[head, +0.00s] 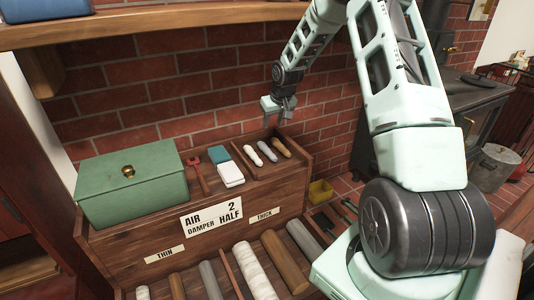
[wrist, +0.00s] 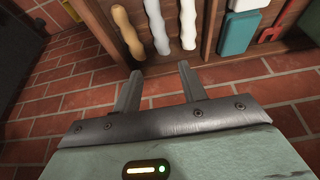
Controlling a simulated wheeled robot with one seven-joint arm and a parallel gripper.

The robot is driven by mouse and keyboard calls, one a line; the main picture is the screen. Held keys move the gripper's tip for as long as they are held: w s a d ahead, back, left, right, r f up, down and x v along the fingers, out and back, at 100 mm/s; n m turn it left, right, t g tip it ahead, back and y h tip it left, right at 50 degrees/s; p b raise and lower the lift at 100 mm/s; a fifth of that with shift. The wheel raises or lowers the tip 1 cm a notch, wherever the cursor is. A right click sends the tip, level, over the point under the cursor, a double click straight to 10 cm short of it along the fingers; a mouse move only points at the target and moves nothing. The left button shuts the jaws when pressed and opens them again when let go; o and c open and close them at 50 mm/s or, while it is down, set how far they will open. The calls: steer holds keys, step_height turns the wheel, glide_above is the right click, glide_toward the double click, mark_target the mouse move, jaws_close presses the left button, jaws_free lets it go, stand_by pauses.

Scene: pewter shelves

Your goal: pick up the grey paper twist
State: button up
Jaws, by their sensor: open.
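The grey paper twist (head: 267,152) lies in the top tray of the wooden shelf unit, between a white twist (head: 253,155) on its left and a tan twist (head: 281,147) on its right. In the wrist view the grey twist (wrist: 157,26) is the middle one of three, with the tan twist (wrist: 127,32) left and the white twist (wrist: 188,22) right. My gripper (head: 278,115) is open and empty, above and behind the twists near the brick wall. In the wrist view its fingertips (wrist: 159,70) are apart, short of the grey twist's near end.
A green box (head: 130,185), teal block (head: 218,155), white block (head: 230,174) and red piece (head: 193,162) share the unit's top. Low wooden dividers bound the twists. Several rolls lie in the lower front bin. The brick wall (head: 190,90) stands close behind.

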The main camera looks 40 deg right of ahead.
steer(key=p, duration=0.2)
glide_above(266, 147)
steer(key=s, duration=0.2)
steer(key=f, duration=0.9)
steer(key=shift+w+a+f, duration=0.1)
steer(key=shift+w+a, duration=0.05)
steer(key=shift+a, duration=0.1)
steer(key=p+x, duration=0.1)
steer(key=x, duration=0.4)
steer(key=shift+f+p, duration=0.1)
steer(key=shift+p, duration=0.25)
steer(key=shift+f+b, duration=0.3)
steer(key=shift+b, duration=0.05)
steer(key=c, duration=0.7)
